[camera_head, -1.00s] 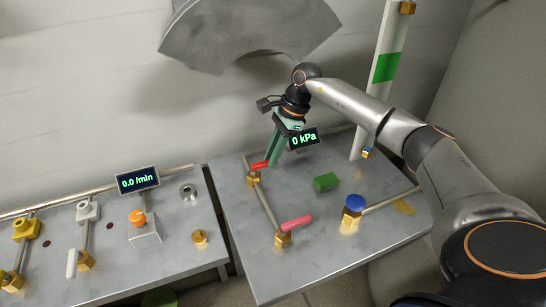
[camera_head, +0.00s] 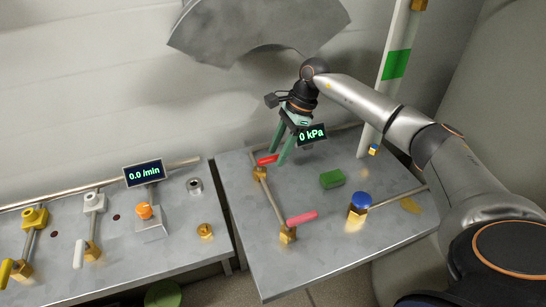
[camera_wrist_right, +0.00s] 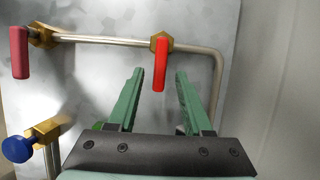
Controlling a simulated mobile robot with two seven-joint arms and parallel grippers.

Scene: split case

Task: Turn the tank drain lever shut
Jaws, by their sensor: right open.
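A red lever (camera_head: 267,160) sits on a brass valve (camera_head: 261,174) at the back left of the right-hand bench. A pink lever (camera_head: 302,218) sits on another brass valve (camera_head: 288,235) nearer the front, on the same pipe. No label shows which is the tank drain. My right gripper (camera_head: 279,163) is open above the bench by the red lever. In the right wrist view, the red lever (camera_wrist_right: 160,66) lies lengthwise in line with the gap between the open fingertips (camera_wrist_right: 161,76), with metal showing on both sides. My left gripper is not in view.
A pressure display (camera_head: 311,135) reads 0 kPa beside my gripper. A green block (camera_head: 332,179) and a blue knob (camera_head: 360,200) stand to the right. A white column (camera_head: 392,75) rises behind. The left bench holds several valves and a 0.0 /min display (camera_head: 143,173).

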